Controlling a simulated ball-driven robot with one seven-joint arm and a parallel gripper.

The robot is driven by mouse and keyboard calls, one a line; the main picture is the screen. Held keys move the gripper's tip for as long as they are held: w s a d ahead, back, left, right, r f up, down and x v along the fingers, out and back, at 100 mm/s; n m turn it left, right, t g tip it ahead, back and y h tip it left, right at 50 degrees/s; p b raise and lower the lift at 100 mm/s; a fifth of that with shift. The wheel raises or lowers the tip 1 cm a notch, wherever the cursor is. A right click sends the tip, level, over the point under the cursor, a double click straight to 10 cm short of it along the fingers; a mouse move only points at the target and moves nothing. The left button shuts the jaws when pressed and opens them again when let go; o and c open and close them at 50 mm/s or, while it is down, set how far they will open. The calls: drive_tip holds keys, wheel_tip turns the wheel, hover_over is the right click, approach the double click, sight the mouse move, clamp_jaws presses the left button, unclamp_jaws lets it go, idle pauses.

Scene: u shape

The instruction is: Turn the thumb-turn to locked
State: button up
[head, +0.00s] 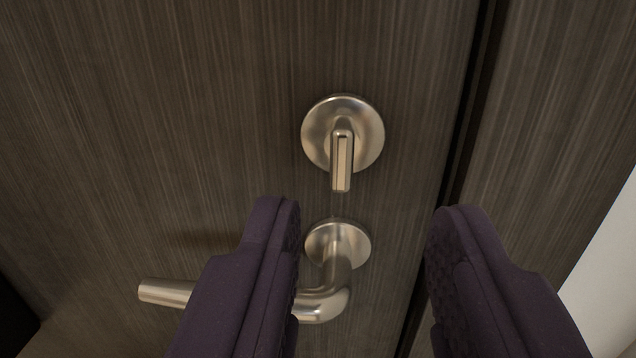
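The thumb-turn (342,160) is a small metal bar on a round metal plate (317,117), mounted on a dark wood-grain door (180,110). In the head view its bar looks roughly upright in the picture. My gripper (364,215) has two purple padded fingers, spread wide apart with nothing between them. The fingertips lie below the thumb-turn in the picture, one to each side of it, and do not appear to touch it.
A metal lever handle (165,292) with its round plate (338,240) sits below the thumb-turn. My left finger hides part of the lever. A dark door gap (466,120) runs down the right. A pale wall (605,280) shows at lower right.

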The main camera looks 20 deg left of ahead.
sight(343, 136)
drive_tip(key=x, duration=0.2)
drive_tip(key=b+x, duration=0.1)
drive_tip(key=x, duration=0.5)
drive_tip(key=shift+a+f+b, duration=0.15)
drive_tip(key=shift+a+b, duration=0.15)
drive_tip(key=shift+a, duration=0.1)
clamp_jaws()
